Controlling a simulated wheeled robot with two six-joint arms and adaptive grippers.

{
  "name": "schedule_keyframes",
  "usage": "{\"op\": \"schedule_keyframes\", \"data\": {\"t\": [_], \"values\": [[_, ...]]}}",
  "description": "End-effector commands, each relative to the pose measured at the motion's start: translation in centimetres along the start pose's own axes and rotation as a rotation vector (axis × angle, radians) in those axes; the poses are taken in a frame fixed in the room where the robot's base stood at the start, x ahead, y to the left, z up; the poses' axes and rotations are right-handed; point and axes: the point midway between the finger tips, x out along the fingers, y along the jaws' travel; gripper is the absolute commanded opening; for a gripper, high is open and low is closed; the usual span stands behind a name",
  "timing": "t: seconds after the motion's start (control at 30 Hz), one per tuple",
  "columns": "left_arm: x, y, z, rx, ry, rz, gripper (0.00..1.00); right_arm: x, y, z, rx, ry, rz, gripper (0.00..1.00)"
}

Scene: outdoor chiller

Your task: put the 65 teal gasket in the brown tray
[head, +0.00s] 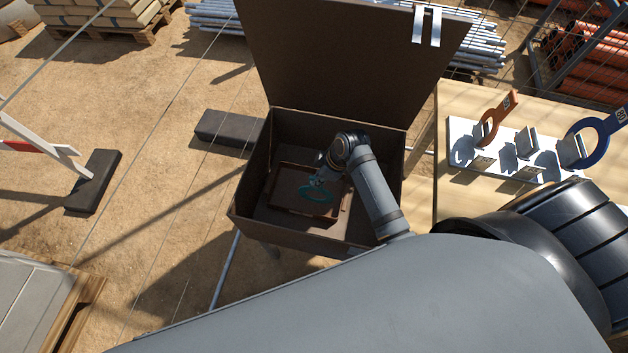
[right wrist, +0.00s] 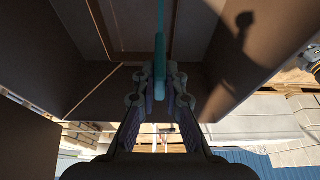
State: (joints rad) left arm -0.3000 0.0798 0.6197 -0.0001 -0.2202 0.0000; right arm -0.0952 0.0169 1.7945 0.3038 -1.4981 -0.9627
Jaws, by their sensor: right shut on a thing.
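The teal gasket (head: 303,192) is a ring with a flat tab. My right gripper (head: 320,178) is shut on it inside the open brown box. In the head view the ring is over the brown tray (head: 283,179), a shallow rectangle on the box floor. I cannot tell whether the ring touches the tray. In the right wrist view the gasket (right wrist: 160,45) stands edge-on between the fingertips (right wrist: 160,75), and the tray is partly seen beyond. The number on the gasket is not readable. My left gripper is not in view.
The brown box (head: 250,190) has high walls around the tray and a raised lid (head: 345,65) behind. On a wooden table (head: 455,205) at the right, a white rack (head: 462,140) holds an orange gasket (head: 487,128) and a blue gasket (head: 572,150). One arm link covers the lower right.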

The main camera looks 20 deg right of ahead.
Motion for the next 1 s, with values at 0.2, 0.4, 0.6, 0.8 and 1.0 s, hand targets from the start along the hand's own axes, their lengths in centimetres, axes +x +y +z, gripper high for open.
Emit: {"op": "schedule_keyframes", "data": {"t": [0.2,0.4,0.6,0.8,1.0], "values": [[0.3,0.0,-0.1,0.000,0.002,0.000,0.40,3.8,2.3,-0.2,0.001,0.000,-0.001,0.00],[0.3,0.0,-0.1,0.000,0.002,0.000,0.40,4.5,2.7,-0.3,0.001,0.000,-0.001,0.00],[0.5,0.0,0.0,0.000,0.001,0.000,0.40,7.2,2.8,0.7,0.001,-0.001,-0.001,0.00],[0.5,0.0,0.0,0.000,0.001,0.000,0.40,7.5,2.8,0.8,0.001,0.000,-0.001,0.00],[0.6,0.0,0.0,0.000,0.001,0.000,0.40,7.7,2.8,0.9,0.001,0.000,-0.001,0.13]]}}
